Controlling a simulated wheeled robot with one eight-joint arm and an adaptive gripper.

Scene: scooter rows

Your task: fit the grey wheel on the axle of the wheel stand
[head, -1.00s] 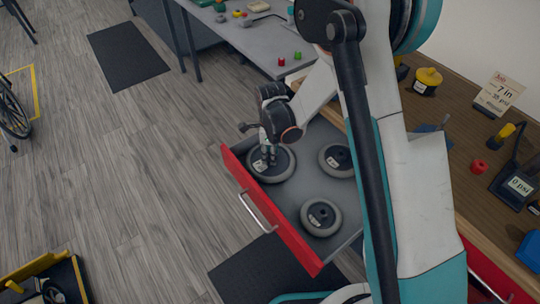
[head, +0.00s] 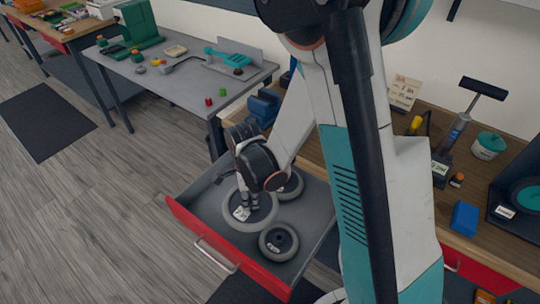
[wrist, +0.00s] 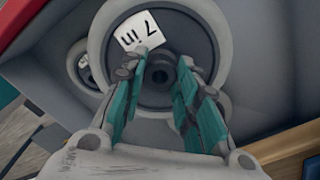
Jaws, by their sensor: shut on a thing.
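My gripper (head: 249,201) is shut on a grey-tyred wheel (head: 268,217) with a dark centre. In the wrist view its fingers (wrist: 160,85) stand on either side of the dark hub, and the wheel (wrist: 98,42) carries a white "7 in" label. The held wheel overlaps the others in the head view and looks raised within or just above the open drawer. Two more grey wheels lie in the drawer, one behind (head: 293,190) and one in front (head: 279,257). I cannot make out the wheel stand or its axle.
The open red-fronted drawer (head: 188,222) surrounds the wheel area. A wooden bench (head: 490,225) with a pump, a blue block and a teal-lidded tub is at right. A grey table (head: 190,88) with small parts stands behind. Open floor lies at left.

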